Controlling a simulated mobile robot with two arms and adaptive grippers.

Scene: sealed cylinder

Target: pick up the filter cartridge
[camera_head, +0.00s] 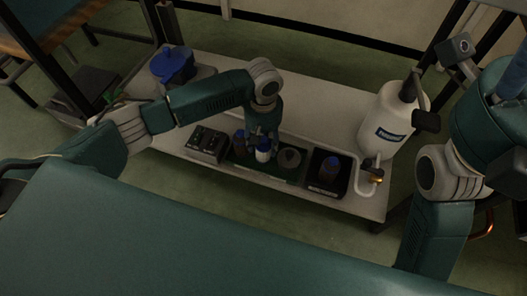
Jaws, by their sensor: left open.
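My left gripper (262,143) comes down from above over the middle of the white table, its fingers open around or just above a small white cylinder with a blue top (263,154). This looks like the filter cartridge, but it is small and partly hidden by the fingers. I cannot tell whether the fingers touch it. It stands on a dark green tray (270,170). Another blue-topped piece (240,136) is just left of the gripper. A grey round piece (290,158) sits to the right. My right arm is at the right edge; its gripper does not show.
A dark box with buttons (207,143) is left of the tray. A black holder (315,184) with a dark blue-topped bottle (331,167) is right. A large white labelled bottle (391,120) stands at the right end, a blue-lidded pot (173,66) at the back left.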

